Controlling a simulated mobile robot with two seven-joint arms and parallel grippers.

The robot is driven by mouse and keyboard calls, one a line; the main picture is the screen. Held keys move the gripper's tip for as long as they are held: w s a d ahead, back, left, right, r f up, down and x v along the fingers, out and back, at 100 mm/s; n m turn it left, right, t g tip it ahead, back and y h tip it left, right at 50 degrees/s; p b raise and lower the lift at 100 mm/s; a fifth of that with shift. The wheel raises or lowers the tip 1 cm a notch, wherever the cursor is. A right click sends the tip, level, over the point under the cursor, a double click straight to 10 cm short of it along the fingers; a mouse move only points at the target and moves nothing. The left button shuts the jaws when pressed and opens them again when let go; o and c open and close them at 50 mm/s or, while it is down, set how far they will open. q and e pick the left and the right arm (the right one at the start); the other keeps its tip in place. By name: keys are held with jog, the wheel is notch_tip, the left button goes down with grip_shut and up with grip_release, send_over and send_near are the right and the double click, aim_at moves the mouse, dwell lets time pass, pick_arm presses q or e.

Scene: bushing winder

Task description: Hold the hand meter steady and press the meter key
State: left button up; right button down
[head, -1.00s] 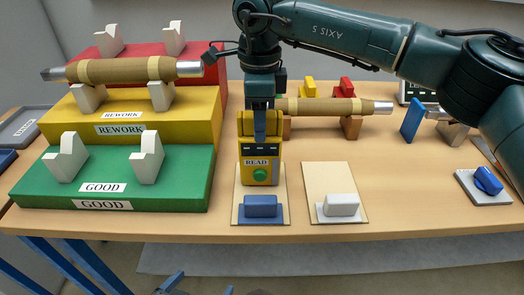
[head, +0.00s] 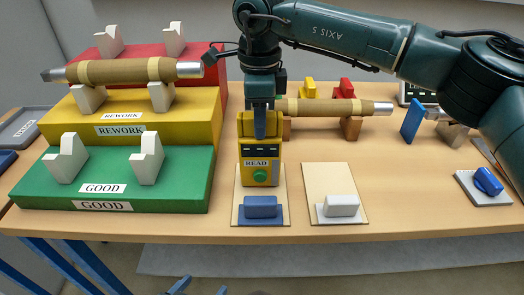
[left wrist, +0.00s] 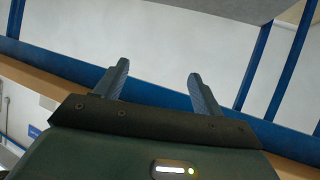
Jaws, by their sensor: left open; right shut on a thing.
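The yellow hand meter (head: 259,160) stands upright at the table's middle, with a dark display, a READ label and a round green key (head: 260,174) on its front. My right gripper (head: 260,134) reaches down from above and is shut on the meter's upper part; its fingers partly hide the meter's top. My left gripper (head: 199,289) shows only as blue fingertips at the bottom edge, below the table front. In the left wrist view the left gripper (left wrist: 155,85) is open and empty, with the fingers apart. It is well away from the key.
A beige board with a blue block (head: 260,207) lies before the meter; another with a white block (head: 341,205) lies to its right. A stepped green, yellow and red rack (head: 180,190) stands at left, bearing a bushing (head: 125,71). Another bushing (head: 330,107) rests behind the meter.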

pick_arm(q)
grip_shut()
dwell(0.6)
dwell(0.6)
